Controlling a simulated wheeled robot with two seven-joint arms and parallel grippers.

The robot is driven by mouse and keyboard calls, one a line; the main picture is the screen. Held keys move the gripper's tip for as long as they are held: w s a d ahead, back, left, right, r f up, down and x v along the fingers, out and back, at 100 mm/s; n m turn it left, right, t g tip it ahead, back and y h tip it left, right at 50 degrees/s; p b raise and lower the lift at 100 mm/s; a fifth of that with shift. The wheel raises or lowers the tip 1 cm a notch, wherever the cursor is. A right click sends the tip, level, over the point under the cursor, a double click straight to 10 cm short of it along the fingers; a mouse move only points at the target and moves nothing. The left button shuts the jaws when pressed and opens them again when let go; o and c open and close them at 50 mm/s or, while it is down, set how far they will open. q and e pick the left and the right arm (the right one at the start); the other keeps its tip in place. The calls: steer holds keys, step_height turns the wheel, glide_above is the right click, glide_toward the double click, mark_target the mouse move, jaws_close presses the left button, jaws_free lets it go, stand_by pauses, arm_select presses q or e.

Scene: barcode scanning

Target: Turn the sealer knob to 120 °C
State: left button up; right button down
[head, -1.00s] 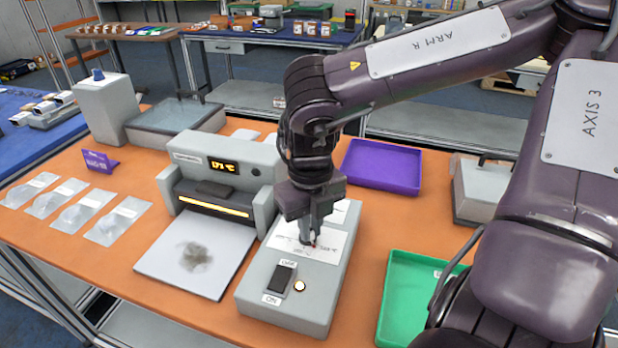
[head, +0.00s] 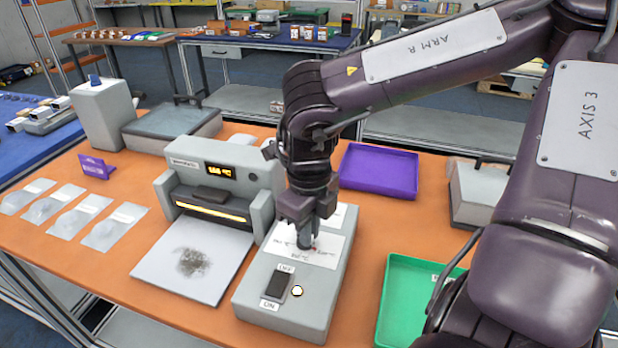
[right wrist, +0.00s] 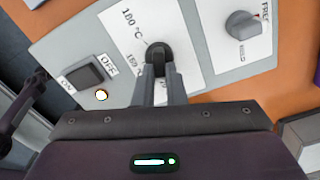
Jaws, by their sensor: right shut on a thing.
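My right gripper (head: 305,241) points down at the top of the grey control box (head: 302,312) and is shut on a dark round knob. In the right wrist view the knob (right wrist: 157,54) sits between the two fingertips (right wrist: 162,78). A white label around it reads 180 °C, with a partly hidden 160 °C below. The fingers hide the rest of the dial and the pointer. The sealer (head: 222,182) stands left of the box with a lit orange display (head: 226,171), whose digits are too small to read surely. My left gripper is not in view.
The box has a black ON/OFF rocker switch (head: 277,287), a lit round lamp (head: 297,291) and a second grey knob (right wrist: 243,25). A green tray (head: 397,299) and a purple tray (head: 379,171) lie to the right. Clear pouches (head: 77,212) lie at left.

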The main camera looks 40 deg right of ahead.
steer(key=c, duration=1.5)
jaws_free()
step_height(320, 180, up, 8)
steer(key=shift+f, duration=0.1)
